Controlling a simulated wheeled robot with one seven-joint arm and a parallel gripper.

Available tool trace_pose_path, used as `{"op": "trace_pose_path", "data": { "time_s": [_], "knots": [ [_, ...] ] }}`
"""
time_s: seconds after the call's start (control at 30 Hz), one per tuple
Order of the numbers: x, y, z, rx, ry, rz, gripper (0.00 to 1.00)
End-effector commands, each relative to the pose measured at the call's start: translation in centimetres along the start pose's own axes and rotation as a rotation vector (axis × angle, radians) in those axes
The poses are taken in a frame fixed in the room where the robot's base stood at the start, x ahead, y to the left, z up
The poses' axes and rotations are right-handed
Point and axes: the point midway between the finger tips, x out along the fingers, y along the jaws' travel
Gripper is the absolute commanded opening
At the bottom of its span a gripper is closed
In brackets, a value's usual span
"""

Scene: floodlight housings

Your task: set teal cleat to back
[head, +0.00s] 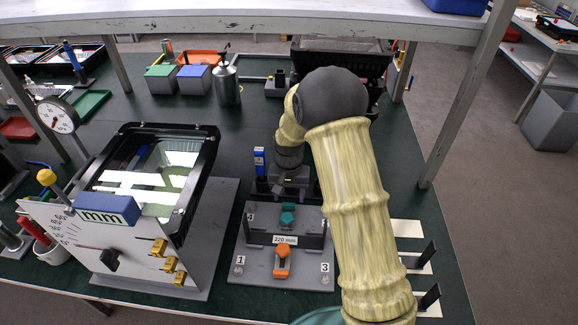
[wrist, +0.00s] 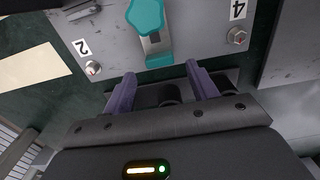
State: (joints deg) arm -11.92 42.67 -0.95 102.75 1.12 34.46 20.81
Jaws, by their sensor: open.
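The teal cleat (head: 287,215) sits on the rear part of a grey clamp fixture (head: 255,263) in the head view. The wrist view shows the cleat (wrist: 147,20) at top centre, with a broad teal head, a grey middle and a teal foot nearer my fingers. My gripper (head: 289,187) is just behind the cleat in the head view. In the wrist view my gripper (wrist: 160,70) is open, its two purple fingers apart with nothing held between them. The fingertips are near the teal foot; I cannot tell whether they touch it. An orange cleat (head: 282,262) sits at the front of the fixture.
A floodlight housing (head: 205,185) with a glass front stands left of the fixture, beside a white panel marked mm. A blue-labelled post (head: 259,162) stands close left of my gripper. Black brackets (head: 428,297) stand at right. An overhead shelf (head: 240,22) spans the back.

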Motion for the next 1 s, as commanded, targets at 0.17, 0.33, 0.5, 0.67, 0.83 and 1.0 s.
{"op": "trace_pose_path", "data": {
  "time_s": [0.17,0.33,0.5,0.67,0.83,1.0],
  "knots": [
    [-3.7,-0.1,-0.1,-0.001,0.004,-0.002,0.58],
    [-7.1,-0.1,-0.1,-0.001,0.006,-0.002,0.58],
    [-10.6,-0.1,-0.2,-0.001,0.006,-0.002,0.58],
    [-13.2,-0.1,-0.2,-0.001,0.005,-0.002,0.58],
    [-14.3,-0.1,-0.1,-0.001,0.004,-0.001,0.58],
    [-14.4,-0.1,-0.1,-0.001,0.003,-0.001,0.58]
  ]
}}
